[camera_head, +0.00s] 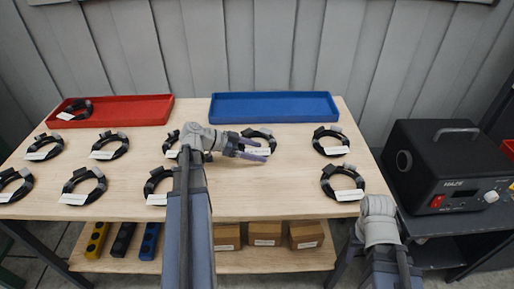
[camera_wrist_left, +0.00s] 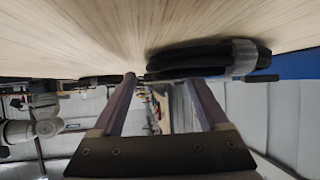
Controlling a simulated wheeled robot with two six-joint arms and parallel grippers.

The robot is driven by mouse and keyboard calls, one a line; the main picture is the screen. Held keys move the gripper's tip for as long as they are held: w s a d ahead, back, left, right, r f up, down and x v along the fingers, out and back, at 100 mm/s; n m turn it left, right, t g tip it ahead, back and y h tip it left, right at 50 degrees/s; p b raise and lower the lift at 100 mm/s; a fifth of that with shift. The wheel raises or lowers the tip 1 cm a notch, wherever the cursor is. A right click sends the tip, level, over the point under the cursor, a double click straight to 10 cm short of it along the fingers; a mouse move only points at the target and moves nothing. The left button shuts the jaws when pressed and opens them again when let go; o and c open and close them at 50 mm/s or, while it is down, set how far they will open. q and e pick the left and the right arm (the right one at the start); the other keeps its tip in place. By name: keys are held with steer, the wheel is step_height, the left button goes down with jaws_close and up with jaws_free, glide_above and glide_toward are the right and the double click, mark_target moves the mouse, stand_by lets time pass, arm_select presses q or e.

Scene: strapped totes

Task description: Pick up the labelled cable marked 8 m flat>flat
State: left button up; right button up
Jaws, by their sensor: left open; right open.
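Several black coiled cables with white labels lie on the wooden table (camera_head: 290,196); the label print is too small to read, so I cannot tell which is 8 m flat>flat. My left gripper (camera_head: 258,149) is open at a coil (camera_head: 262,134) just in front of the blue tray. Its fingers cover part of that coil and its label. In the left wrist view, the open fingers (camera_wrist_left: 160,80) have nothing clearly between them, and a black coil with a grey band (camera_wrist_left: 200,58) is close by. My right arm shows at lower right, but its fingers are not visible.
A red tray (camera_head: 130,112) at back left has a labelled coil (camera_head: 78,108) in it. The blue tray (camera_head: 275,106) is empty. A black haze machine (camera_head: 450,165) stands right of the table. Boxes (camera_head: 265,232) and coloured power strips (camera_head: 150,240) sit on the lower shelf.

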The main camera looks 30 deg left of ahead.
arm_select(q)
steer(key=shift+c, duration=0.4)
steer(key=shift+d, duration=0.1)
jaws_close()
stand_by(0.4)
